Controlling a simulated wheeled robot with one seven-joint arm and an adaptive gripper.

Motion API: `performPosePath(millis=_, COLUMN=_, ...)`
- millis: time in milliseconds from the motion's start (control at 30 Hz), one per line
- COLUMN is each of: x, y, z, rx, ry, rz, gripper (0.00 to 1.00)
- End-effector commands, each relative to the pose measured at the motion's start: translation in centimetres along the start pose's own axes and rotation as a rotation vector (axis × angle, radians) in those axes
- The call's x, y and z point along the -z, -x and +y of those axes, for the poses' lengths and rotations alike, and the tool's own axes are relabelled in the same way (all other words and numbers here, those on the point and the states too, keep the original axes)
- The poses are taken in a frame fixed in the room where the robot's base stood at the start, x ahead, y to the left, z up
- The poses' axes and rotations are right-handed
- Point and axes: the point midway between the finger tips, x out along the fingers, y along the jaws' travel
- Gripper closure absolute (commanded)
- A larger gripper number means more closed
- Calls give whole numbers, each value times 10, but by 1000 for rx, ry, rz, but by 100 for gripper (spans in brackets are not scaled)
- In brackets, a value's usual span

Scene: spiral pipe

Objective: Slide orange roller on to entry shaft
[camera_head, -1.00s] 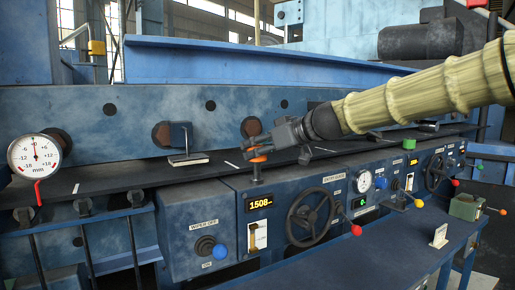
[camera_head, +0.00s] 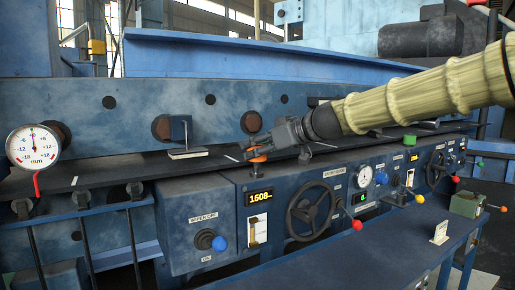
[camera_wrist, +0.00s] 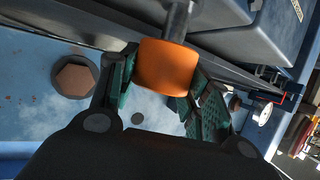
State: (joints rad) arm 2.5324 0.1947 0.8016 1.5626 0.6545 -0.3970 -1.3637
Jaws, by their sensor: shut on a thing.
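The orange roller (camera_wrist: 167,66) is between the two green-padded fingers of my gripper (camera_wrist: 160,88) in the wrist view. My gripper is shut on it. A grey upright shaft (camera_wrist: 178,20) meets the roller's end in the wrist view; I cannot tell how far it is inside the roller. In the head view, my gripper (camera_head: 256,151) reaches in from the right, and the roller (camera_head: 258,158) shows in part below the fingers. A short post (camera_head: 256,169) stands directly under it on the console's top edge.
The blue control console (camera_head: 230,230) lies below, with a black handwheel (camera_head: 312,208) and colored knobs. A blue machine wall (camera_head: 90,115) with round holes stands behind. A small metal bracket (camera_head: 183,140) stands left of my gripper. A round gauge (camera_head: 33,148) is at far left.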

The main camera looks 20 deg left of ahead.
Motion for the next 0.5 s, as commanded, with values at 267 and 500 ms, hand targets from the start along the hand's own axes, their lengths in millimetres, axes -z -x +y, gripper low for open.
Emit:
performPosePath(millis=267, x=-5, y=-2, z=0, rx=0, ry=-1, rz=1, gripper=83)
performPosePath(millis=500, x=-9, y=-4, z=0, rx=0, ry=-1, rz=1, gripper=83)
